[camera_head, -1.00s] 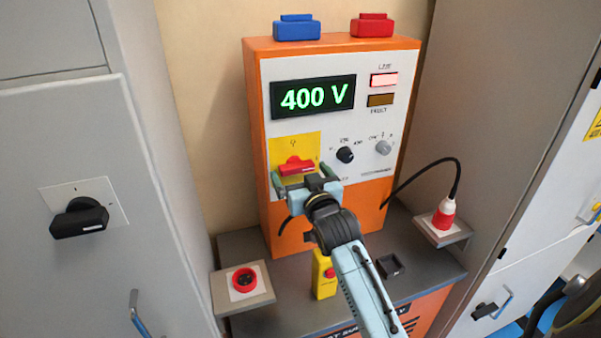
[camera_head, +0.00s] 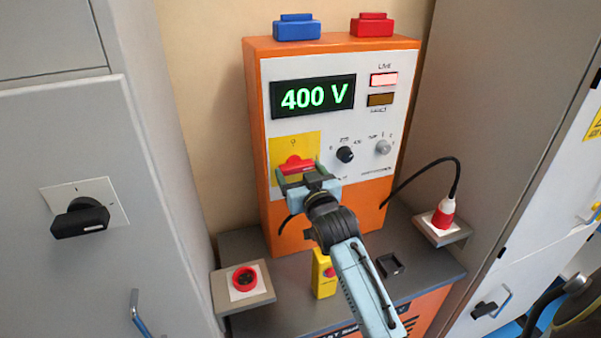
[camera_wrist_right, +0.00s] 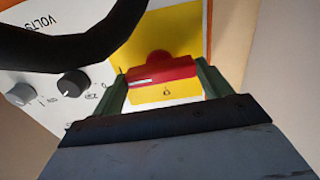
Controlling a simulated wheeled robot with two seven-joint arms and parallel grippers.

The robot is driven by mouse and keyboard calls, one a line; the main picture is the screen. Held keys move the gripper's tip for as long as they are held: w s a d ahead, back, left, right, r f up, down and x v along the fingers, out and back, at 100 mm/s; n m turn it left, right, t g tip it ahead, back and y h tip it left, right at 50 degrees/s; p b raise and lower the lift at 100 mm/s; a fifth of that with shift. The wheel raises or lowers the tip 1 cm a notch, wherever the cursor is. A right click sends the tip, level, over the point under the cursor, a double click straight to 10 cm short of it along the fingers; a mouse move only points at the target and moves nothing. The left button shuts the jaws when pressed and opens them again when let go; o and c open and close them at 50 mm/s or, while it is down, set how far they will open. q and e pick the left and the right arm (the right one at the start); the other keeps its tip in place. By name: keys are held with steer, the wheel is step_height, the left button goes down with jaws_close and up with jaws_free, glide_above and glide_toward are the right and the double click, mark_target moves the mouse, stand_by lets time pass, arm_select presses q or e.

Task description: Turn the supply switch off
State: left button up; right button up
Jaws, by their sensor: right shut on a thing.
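The supply switch is a red rotary handle (camera_head: 296,164) on a yellow plate (camera_head: 287,145) at the lower left of the orange unit's white panel. The handle lies roughly level in the head view. My right gripper (camera_head: 299,172) is at the handle, with one green finger at each end. The right wrist view shows the red handle (camera_wrist_right: 161,72) held between the two green fingers (camera_wrist_right: 160,88). The display (camera_head: 313,96) reads 400 V and the LIVE lamp (camera_head: 384,79) is lit pale pink. My left gripper is not in view.
Two small knobs (camera_head: 345,154) sit right of the switch. A black cable runs to a red plug (camera_head: 444,212) on a side shelf. A yellow box (camera_head: 324,274) stands below my arm. A grey cabinet with a black rotary handle (camera_head: 80,217) is at left.

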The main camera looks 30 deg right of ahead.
steer(key=n+p, duration=0.2)
steer(key=n, duration=0.1)
steer(key=shift+r, duration=0.15)
steer(key=n+p, duration=0.2)
steer(key=n, duration=0.2)
steer(key=shift+n, duration=0.4)
steer(key=n+p, duration=0.1)
steer(key=n, duration=0.3)
steer(key=shift+n, duration=0.3)
steer(key=n+p, duration=0.1)
steer(key=n, duration=0.4)
steer(key=shift+n, duration=0.3)
steer(key=o, duration=1)
